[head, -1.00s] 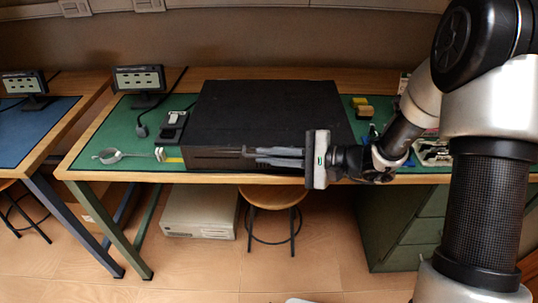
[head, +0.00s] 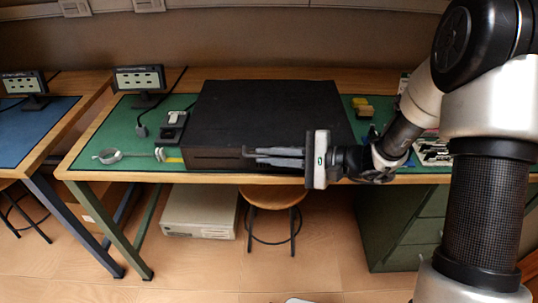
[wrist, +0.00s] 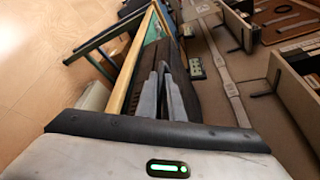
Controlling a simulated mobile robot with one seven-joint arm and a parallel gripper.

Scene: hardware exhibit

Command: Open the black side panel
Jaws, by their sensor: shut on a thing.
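A large flat black case (head: 268,115) lies on the green bench mat, its dark front face along the near edge. The black side panel (head: 215,158) appears to be part of this case; I cannot make out its seam or hinge. My gripper (head: 250,154) reaches in from the right, level, along the front face. Its grey fingers are closed together, with a small dark part of the panel at their tips. In the wrist view my gripper (wrist: 162,72) points along the dark case side (wrist: 178,70), and the tips hide what is between them.
A metal ring-shaped holder (head: 110,156) and small dark devices (head: 172,127) lie left of the case. A small display (head: 139,79) stands behind them. A stool (head: 272,196) and a beige box (head: 200,211) are below the bench. Small parts lie to the right.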

